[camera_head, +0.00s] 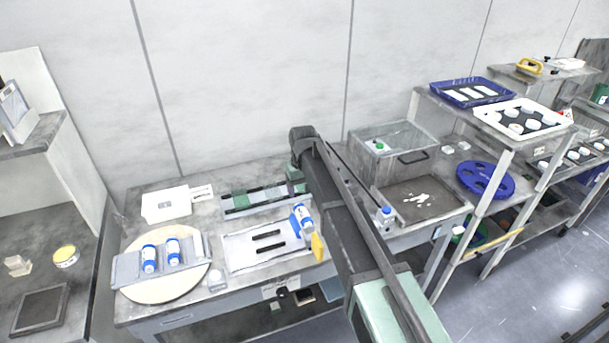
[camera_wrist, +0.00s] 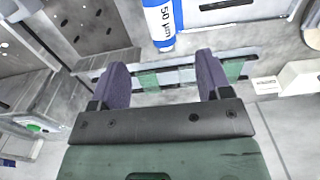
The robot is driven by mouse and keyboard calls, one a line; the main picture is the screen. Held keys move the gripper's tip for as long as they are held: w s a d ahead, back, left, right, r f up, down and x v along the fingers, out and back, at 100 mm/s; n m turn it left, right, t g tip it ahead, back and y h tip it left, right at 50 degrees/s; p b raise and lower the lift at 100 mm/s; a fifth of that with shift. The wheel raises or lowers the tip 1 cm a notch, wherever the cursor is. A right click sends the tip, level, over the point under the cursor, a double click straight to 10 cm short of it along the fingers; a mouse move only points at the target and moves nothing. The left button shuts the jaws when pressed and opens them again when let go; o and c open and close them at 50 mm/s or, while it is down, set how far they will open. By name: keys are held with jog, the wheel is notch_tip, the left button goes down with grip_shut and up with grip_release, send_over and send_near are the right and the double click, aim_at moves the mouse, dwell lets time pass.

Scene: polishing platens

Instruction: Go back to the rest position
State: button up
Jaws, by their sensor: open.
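My gripper (camera_wrist: 163,72) shows in the wrist view with its two grey-purple fingers well apart and nothing between them. A white and blue bottle marked "50 µm" (camera_wrist: 162,18) is beyond the fingertips, apart from them. In the head view my arm reaches from the lower right up over the middle of the bench, and the fingers are hidden there. A blue-and-white bottle (camera_head: 302,220) stands at the right side of a pale tray (camera_head: 238,262), close to my arm. No marker of a rest position shows.
Two blue-and-white bottles (camera_head: 149,258) are in a grey holder on a round disc at the left. A clear bin (camera_head: 395,150), a dark tray (camera_head: 405,212) and a small bottle (camera_head: 385,216) lie right of my arm. A shelf with a blue disc (camera_head: 485,179) stands farther right.

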jog(key=s+d+f+m+b, duration=0.2)
jog(key=s+d+f+b, duration=0.1)
jog(key=s+d, duration=0.7)
jog(key=s+d+f+m+b, duration=0.2)
jog(key=s+d+f+b, duration=0.1)
jog(key=s+d, duration=0.8)
jog(key=s, duration=0.5)
jog(key=shift+s+f+m+b, duration=0.3)
jog(key=shift+s+f+b, duration=0.05)
jog(key=shift+s+f, duration=0.05)
